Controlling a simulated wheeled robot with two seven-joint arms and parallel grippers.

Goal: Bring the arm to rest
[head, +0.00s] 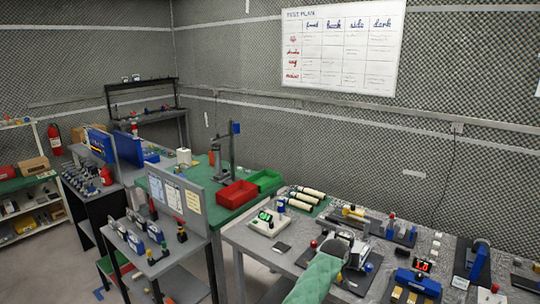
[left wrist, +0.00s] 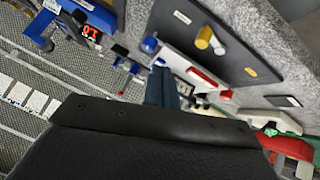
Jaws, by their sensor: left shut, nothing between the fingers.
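My left arm in its green padded sleeve (head: 318,279) comes in from the bottom of the head view and reaches over the grey bench. My left gripper (head: 346,245) is at its far end, above the devices on the bench, and its fingertips are hard to make out there. In the left wrist view the dark blue-grey fingers (left wrist: 162,88) are together with nothing between them. Bench equipment lies beyond them; I cannot tell the exact height above it. My right gripper is in neither view.
The grey bench (head: 236,236) carries several instruments, including a blue device (head: 417,284) and a red-digit display (head: 422,267) right of my arm. A green-topped bench (head: 231,211) with a red bin (head: 237,193) stands to the left. Foam walls close the back.

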